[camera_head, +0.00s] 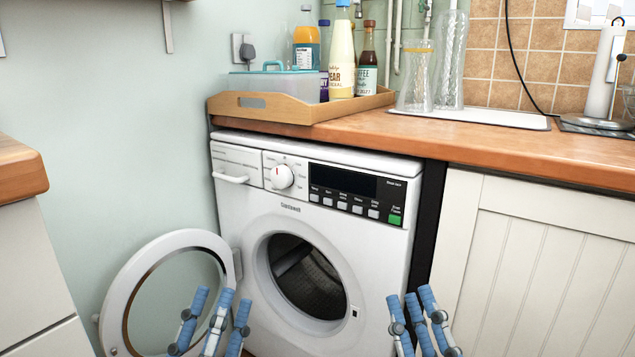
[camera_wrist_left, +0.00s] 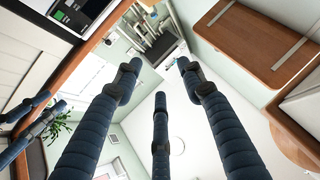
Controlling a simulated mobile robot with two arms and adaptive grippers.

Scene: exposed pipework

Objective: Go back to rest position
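My left gripper (camera_head: 222,296) is in the lower middle of the head view, in front of the washing machine (camera_head: 232,202) and its open round door (camera_head: 118,290). Its three blue fingers are spread and empty. The left wrist view shows the same fingers (camera_wrist_left: 162,80) apart with nothing between them. My right gripper (camera_head: 411,296) is in front of the machine's lower right corner. Its fingers point up, spread and empty. Its blue fingers also show at the left edge of the left wrist view (camera_wrist_left: 36,122).
A wooden counter (camera_head: 500,146) runs above the machine. On it are a wooden tray (camera_head: 290,110) with bottles and a plastic box, and glasses (camera_head: 416,78) on a white board. A white cabinet (camera_head: 540,265) stands right. Another counter (camera_head: 18,172) is at the left edge.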

